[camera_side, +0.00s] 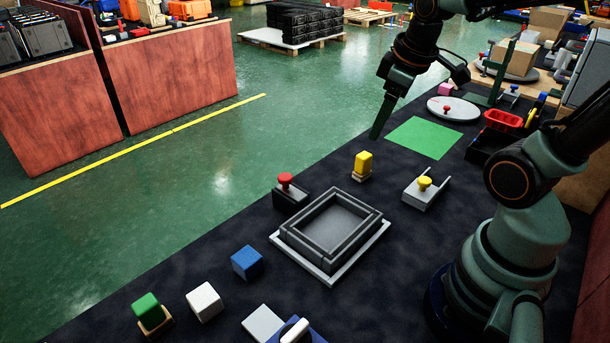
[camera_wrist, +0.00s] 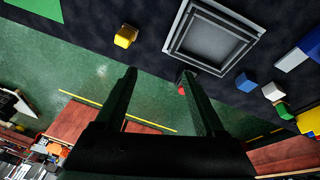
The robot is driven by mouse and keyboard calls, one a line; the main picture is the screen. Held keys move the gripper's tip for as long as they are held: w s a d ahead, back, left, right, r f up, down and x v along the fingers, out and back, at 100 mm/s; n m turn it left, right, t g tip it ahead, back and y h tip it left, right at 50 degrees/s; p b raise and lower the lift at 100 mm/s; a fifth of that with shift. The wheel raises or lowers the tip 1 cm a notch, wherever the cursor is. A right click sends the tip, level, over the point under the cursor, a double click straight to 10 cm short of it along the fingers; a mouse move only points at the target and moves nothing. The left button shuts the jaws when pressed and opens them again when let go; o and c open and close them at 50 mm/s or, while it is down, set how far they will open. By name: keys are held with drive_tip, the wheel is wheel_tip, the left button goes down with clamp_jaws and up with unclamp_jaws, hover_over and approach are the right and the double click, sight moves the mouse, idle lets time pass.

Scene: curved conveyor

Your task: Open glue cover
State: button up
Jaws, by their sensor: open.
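No thing is plainly marked as the glue cover. A black box with a red knob (camera_side: 286,189) stands at the table's far edge; its red knob also shows in the wrist view (camera_wrist: 181,90), by a fingertip and partly hidden. A grey holder with a yellow knob (camera_side: 425,188) stands right of the grey square frame (camera_side: 330,232). A blue part with a white handle (camera_side: 297,331) is cut off at the bottom edge. My gripper (camera_side: 379,130) is above the table near the green mat, fingers pointing down. In the wrist view its fingers (camera_wrist: 160,72) are apart with nothing between them.
A yellow block (camera_side: 363,163) stands between my gripper and the frame. Blue (camera_side: 247,261), white (camera_side: 204,301) and green (camera_side: 147,306) blocks lie lower left. The green mat (camera_side: 425,137) is bare. A white disc (camera_side: 453,109) and red bin (camera_side: 502,120) are farther back.

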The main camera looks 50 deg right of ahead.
drive_tip(key=s+d+f+n+g, duration=0.2)
drive_tip(key=s+d+f+n, duration=0.15)
drive_tip(key=d, duration=0.55)
drive_tip(key=n+g+y, duration=0.1)
drive_tip(key=n, duration=0.2)
hover_over(425, 179)
wheel_tip(425, 179, down, 3)
drive_tip(key=shift+m, duration=0.25)
wheel_tip(425, 179, down, 12)
drive_tip(key=shift+a+r, duration=0.1)
drive_tip(key=shift+r, duration=0.15)
clamp_jaws()
drive_tip(key=shift+r, duration=0.1)
idle(0.3)
